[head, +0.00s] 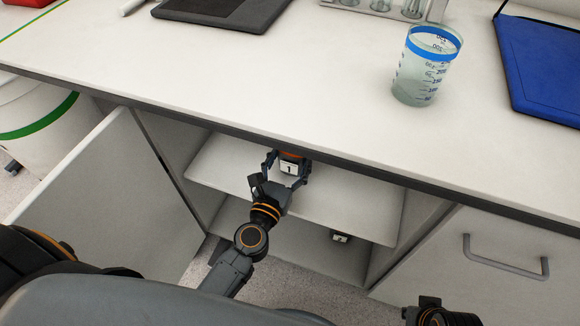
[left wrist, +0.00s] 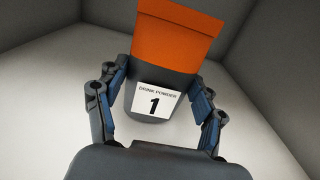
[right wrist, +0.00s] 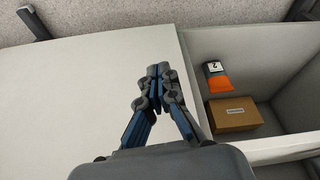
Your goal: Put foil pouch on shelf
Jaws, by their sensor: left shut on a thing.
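The foil pouch (left wrist: 176,55) is dark grey with an orange top and a white "DRINK POWDER 1" label. My left gripper (left wrist: 156,103) is shut on it, with one finger on each side. In the head view the pouch (head: 290,165) is inside the open cabinet, just under the counter edge and over the upper shelf (head: 345,205). The counter hides its top. I cannot tell whether its base touches the shelf. My right gripper (right wrist: 158,72) is shut and empty, away from the pouch.
Pouch "2" (right wrist: 216,77) and a cardboard box (right wrist: 235,115) sit in a compartment in the right wrist view. The open door (head: 100,205) stands left of my left arm. A beaker (head: 427,65) is on the counter. The upper shelf has free room to the right.

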